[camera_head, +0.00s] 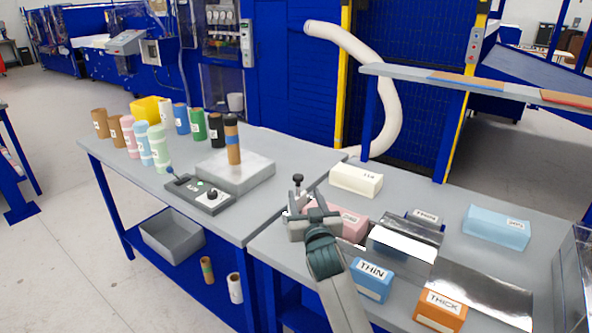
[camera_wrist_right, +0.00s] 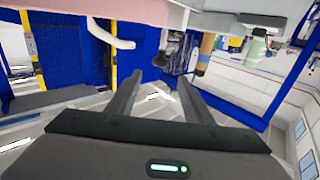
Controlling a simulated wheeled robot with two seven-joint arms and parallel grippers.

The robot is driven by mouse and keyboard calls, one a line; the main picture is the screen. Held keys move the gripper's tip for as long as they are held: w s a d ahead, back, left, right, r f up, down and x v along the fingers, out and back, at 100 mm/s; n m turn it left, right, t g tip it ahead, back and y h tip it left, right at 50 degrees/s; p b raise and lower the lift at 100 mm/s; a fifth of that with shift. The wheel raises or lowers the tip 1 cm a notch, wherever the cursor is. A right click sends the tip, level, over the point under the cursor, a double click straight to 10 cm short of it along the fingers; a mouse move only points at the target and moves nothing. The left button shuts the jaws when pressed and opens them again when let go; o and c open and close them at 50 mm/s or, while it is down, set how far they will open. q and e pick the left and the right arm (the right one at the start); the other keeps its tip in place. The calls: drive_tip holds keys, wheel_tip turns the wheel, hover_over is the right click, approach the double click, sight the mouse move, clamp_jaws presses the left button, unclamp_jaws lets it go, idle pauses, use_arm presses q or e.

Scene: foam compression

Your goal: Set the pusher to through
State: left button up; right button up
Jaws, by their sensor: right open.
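I cannot tell for sure which part is the pusher. A small upright post with a black knob (camera_head: 298,180) stands just beyond my right gripper (camera_head: 306,203) at the table's edge. A dark shape (camera_wrist_right: 162,60) beyond the fingertips in the wrist view may be this knob. A grey control box (camera_head: 200,195) with a lever and a black knob sits on the left table; no setting on it is legible. The right gripper is open, with nothing between its fingers in the wrist view (camera_wrist_right: 160,88). My left gripper is not in view.
A pink block (camera_head: 350,224) lies close beside the right gripper. A cream block (camera_head: 356,180), a blue block (camera_head: 497,227), the THIN block (camera_head: 371,280) and the THICK block (camera_head: 440,310) surround shiny metal plates (camera_head: 480,292). Several coloured rolls stand on the left table (camera_head: 265,205).

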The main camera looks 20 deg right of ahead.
drive_tip(key=p, duration=0.2)
hover_over(298, 194)
drive_tip(key=w, duration=0.5)
drive_tip(key=shift+s+d, duration=0.25)
drive_tip(key=shift+d, duration=0.05)
clamp_jaws()
drive_tip(key=shift+s+d+p, duration=0.1)
drive_tip(key=shift+p, duration=0.2)
